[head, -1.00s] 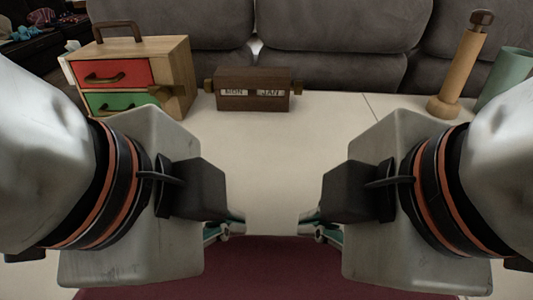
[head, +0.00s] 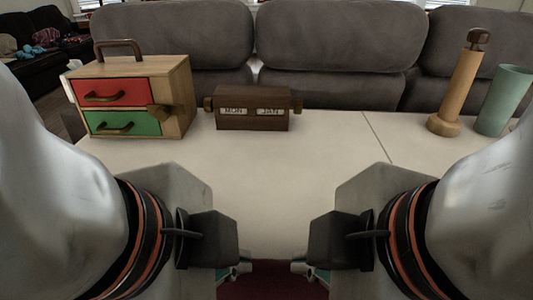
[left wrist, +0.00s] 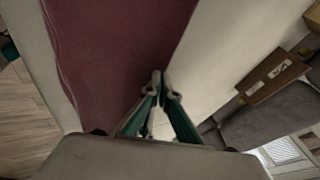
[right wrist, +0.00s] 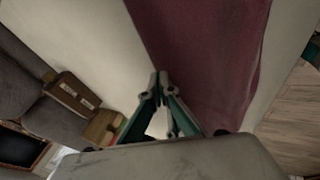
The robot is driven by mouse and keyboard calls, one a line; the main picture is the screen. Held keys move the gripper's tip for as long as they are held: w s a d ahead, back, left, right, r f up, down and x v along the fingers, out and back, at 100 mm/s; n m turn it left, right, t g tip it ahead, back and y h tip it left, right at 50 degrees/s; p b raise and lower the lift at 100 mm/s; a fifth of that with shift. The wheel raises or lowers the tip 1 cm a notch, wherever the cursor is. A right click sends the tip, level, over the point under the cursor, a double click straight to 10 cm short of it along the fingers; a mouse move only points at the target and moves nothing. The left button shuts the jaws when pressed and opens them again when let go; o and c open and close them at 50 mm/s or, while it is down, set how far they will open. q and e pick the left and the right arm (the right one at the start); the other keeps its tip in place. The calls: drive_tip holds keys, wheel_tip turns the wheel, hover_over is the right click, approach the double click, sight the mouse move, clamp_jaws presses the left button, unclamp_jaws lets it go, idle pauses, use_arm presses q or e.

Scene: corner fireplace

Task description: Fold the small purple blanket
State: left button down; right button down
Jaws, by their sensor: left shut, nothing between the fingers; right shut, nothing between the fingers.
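The purple blanket (head: 268,285) is dark reddish-purple and lies flat on the white table. In the head view only a strip of it shows at the bottom, between my arms. It fills much of the left wrist view (left wrist: 110,45) and of the right wrist view (right wrist: 212,50), with a straight far edge. My left gripper (head: 245,264) is shut and empty; its fingertips show near that edge in the left wrist view (left wrist: 163,82). My right gripper (head: 298,265) is shut and empty, its fingertips also near that edge in the right wrist view (right wrist: 160,82). Whether the tips touch the cloth is unclear.
A wooden drawer box (head: 178,90) stands at the back left of the table (head: 270,175). A brown calendar block (head: 252,108) is at the back middle. A wooden cylinder (head: 456,92) and a green cup (head: 502,102) stand at the back right. The table's middle is clear.

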use_arm(q)
drive_tip(key=shift+f, duration=0.35)
use_arm(e)
drive_tip(key=shift+r, duration=0.45)
drive_tip(key=shift+f, duration=0.2)
drive_tip(key=shift+f, duration=0.25)
use_arm(q)
drive_tip(key=shift+f, duration=0.55)
use_arm(e)
drive_tip(key=shift+f, duration=0.55)
use_arm(q)
drive_tip(key=shift+r, duration=0.15)
drive_tip(key=shift+r, duration=0.4)
use_arm(e)
drive_tip(key=shift+f, duration=0.3)
